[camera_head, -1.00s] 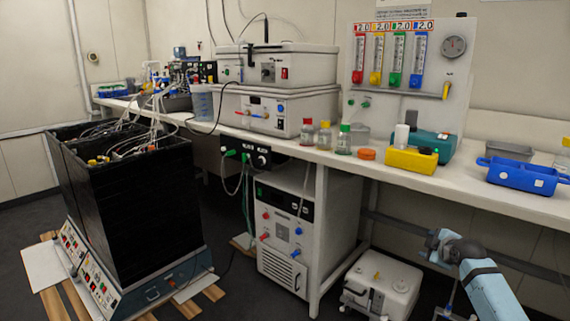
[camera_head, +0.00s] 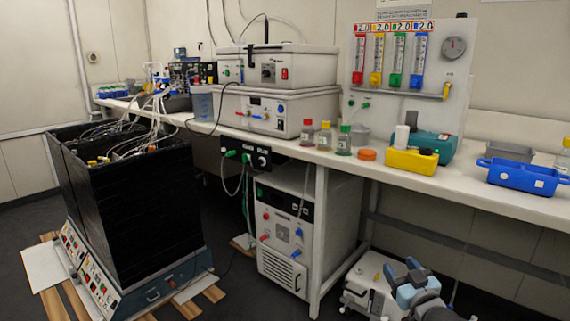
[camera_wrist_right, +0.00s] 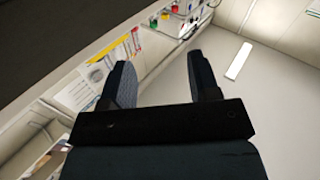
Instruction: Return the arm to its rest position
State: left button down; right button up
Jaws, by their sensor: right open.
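My right arm (camera_head: 414,285) shows at the bottom right of the head view, low in front of the bench. Beyond the fingers the wrist view shows pale wall and part of the gas panel, tilted. My left gripper is not in view.
The white bench (camera_head: 470,195) runs along the wall, with a blue tray (camera_head: 520,176), a yellow rack (camera_head: 411,161) and bottles near its edge. A white box unit (camera_head: 362,290) stands on the floor beside my right arm. Black shaker bioreactors (camera_head: 150,220) stand at left.

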jog(key=s+a+g+y, duration=0.1)
jog(key=s+a+y, duration=0.1)
jog(key=s+a, duration=0.65)
jog(key=s+a+y, duration=0.2)
jog(key=s+a, duration=0.3)
jog(key=s, duration=0.7)
jog(key=s+a+r+y, duration=0.1)
jog(key=s+a+r, duration=0.15)
jog(key=s, duration=0.35)
jog(key=s+a+r, duration=0.1)
jog(key=s+r, duration=0.3)
jog(key=s, duration=0.2)
pick_arm(q)
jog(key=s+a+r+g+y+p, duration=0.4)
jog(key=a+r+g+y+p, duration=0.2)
jog(key=p, duration=3.2)
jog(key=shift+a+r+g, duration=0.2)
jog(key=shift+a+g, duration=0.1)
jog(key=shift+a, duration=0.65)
pick_arm(e)
jog(key=s+d+r+m+g+h, duration=0.1)
jog(key=s+d+r+g+h, duration=0.3)
jog(key=d, duration=0.4)
jog(key=r+g+h, duration=0.1)
jog(key=g, duration=0.1)
jog(key=shift+d+r+g+h, duration=0.15)
jog(key=shift+g+h, duration=0.15)
jog(key=shift+h, duration=0.1)
